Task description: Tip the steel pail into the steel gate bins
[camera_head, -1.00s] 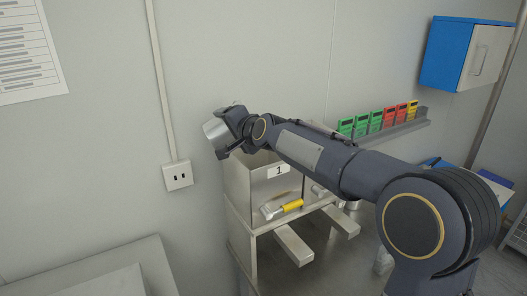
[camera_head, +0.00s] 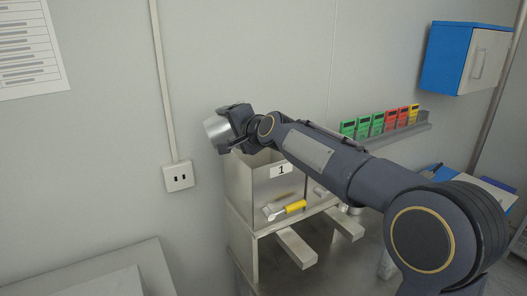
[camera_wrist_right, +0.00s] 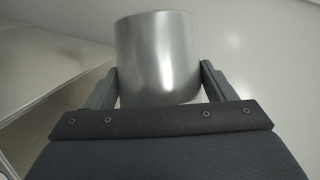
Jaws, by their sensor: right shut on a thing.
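The steel pail (camera_head: 217,131) is held above and to the left of the steel gate bin marked 1 (camera_head: 262,188), tilted on its side in the head view. My right gripper (camera_head: 228,133) is shut on the pail. In the right wrist view the fingers of my right gripper (camera_wrist_right: 160,84) clasp both sides of the shiny pail (camera_wrist_right: 157,50). The pail's contents are not visible. My arm hides part of the bins behind it. A yellow-handled tool (camera_head: 290,208) shows at the front of bin 1. My left gripper is not in view.
A rack of green, red and yellow cards (camera_head: 376,123) is on the wall at right. A blue and white cabinet (camera_head: 470,56) hangs at upper right. A wall socket (camera_head: 178,177) is left of the bins. Chutes (camera_head: 296,247) stick out below the bins.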

